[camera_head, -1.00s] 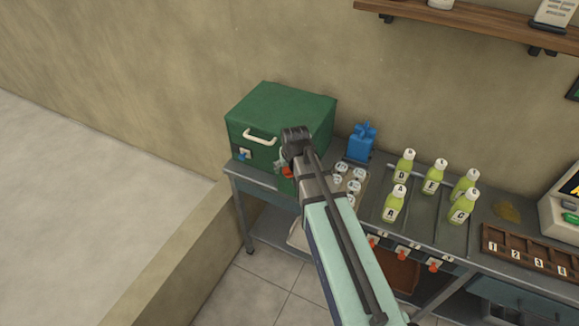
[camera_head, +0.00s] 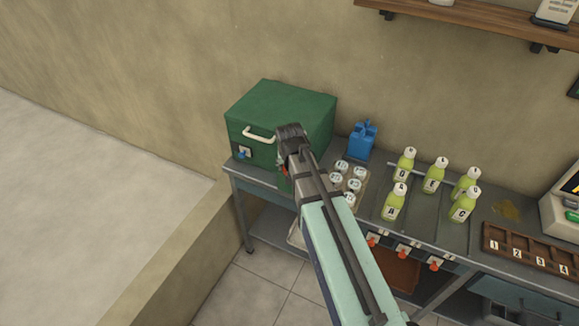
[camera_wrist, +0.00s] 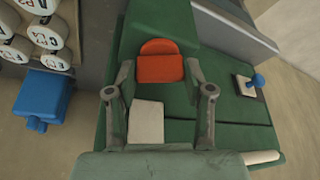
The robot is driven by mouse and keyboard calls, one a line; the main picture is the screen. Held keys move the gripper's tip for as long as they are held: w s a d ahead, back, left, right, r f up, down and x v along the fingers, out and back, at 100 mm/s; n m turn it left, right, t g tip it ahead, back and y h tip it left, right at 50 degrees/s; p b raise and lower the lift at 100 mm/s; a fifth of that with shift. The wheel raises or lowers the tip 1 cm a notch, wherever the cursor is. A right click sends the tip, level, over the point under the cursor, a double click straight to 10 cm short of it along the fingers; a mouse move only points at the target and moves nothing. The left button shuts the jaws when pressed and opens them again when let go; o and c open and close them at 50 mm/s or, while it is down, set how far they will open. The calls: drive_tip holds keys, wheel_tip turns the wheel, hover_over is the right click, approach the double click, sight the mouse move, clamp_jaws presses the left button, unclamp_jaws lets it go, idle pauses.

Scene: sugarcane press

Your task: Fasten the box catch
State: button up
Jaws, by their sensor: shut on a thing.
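The green box (camera_head: 275,112) stands lidded at the left end of the metal bench, with a pale handle on its front. In the wrist view its green surface (camera_wrist: 175,25) fills the middle. The orange-red catch (camera_wrist: 162,64) lies between my fingertips, with a pale plate (camera_wrist: 146,120) nearer the camera. My gripper (camera_wrist: 158,74) is shut on the orange catch, one finger on each side. In the head view, my gripper (camera_head: 285,162) is at the box's right front corner, and my wrist hides most of the catch. Whether the catch is fastened cannot be told.
A blue container (camera_head: 361,141) stands right of the box. A tray of round white-topped jars (camera_head: 340,178) is close to my arm. Several green bottles (camera_head: 394,203) stand farther right. A blue knob (camera_wrist: 257,80) sticks out from the box front. A wall is behind.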

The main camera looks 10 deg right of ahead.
drive_tip(key=m+h+b, duration=0.1)
drive_tip(key=m, duration=0.1)
drive_tip(key=m+b, duration=0.1)
drive_tip(key=m, duration=0.2)
drive_tip(key=shift+w+a+g+h, duration=0.1)
drive_tip(key=shift+g+h, duration=0.3)
drive_tip(key=shift+m, duration=0.3)
drive_tip(key=o, duration=1.2)
drive_tip(key=shift+c, duration=0.2)
drive_tip(key=v, duration=1.2)
